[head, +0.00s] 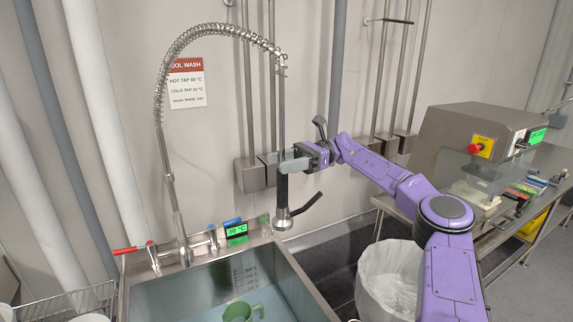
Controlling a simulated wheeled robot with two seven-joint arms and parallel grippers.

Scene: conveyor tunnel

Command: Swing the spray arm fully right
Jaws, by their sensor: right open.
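The spray arm has a coiled steel hose (213,33) that arches from the sink's back edge over to the right. Its straight pipe (282,108) hangs down to a black grip and a spray head (283,222) above the sink's right back corner. A black lever sticks out to the right of the head. My right gripper (281,162) comes in from the right and is open at the upper part of the hanging grip. Its fingers appear to lie on either side of it; I cannot tell whether they touch it. My left gripper is not in view.
The sink (200,285) holds water and a green mug (240,312). A green temperature display (237,231) and taps line its back edge. A lined bin (390,275) stands to the right, before a steel machine (470,140) on a bench. Pipes run up the wall behind.

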